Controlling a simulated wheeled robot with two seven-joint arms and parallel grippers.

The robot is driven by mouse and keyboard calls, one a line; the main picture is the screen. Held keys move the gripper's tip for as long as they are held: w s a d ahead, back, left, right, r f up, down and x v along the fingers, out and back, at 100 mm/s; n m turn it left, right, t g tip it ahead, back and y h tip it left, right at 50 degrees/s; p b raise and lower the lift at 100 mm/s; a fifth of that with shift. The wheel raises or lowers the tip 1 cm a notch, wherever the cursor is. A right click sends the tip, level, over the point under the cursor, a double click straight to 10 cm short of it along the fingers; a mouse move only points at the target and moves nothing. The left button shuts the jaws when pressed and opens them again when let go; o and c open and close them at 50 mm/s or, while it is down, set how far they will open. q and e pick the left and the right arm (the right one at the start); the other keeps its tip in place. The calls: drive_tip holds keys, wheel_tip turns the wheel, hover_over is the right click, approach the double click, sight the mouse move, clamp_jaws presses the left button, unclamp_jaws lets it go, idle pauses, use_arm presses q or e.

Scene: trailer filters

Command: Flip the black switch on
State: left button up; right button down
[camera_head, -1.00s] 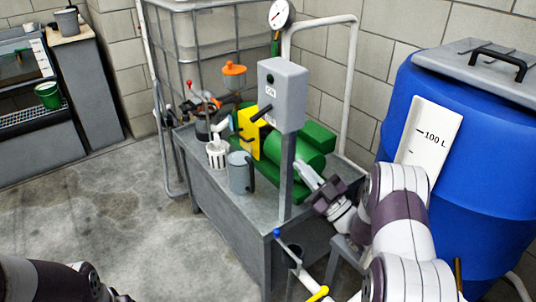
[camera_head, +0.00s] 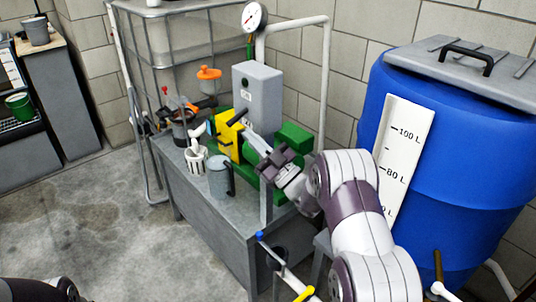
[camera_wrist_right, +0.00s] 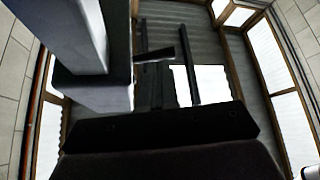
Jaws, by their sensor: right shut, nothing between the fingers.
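The grey switch box (camera_head: 257,92) stands on a grey post beside the green pump motor in the head view. The black switch lever (camera_head: 237,117) sticks out at the box's lower front and is small there. In the right wrist view the box (camera_wrist_right: 92,92) fills the upper left, and the dark lever (camera_wrist_right: 156,54) juts to the right from its side. My right gripper (camera_head: 254,140) is shut and empty, just below and in front of the box. Its fingers (camera_wrist_right: 160,75) show close to the lever; I cannot tell if they touch. My left gripper is out of view.
A blue barrel (camera_head: 455,150) stands right of my right arm. Open floor (camera_head: 90,215) lies at the left.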

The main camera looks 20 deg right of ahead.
sight(238, 117)
drive_tip(key=shift+x, duration=1.45)
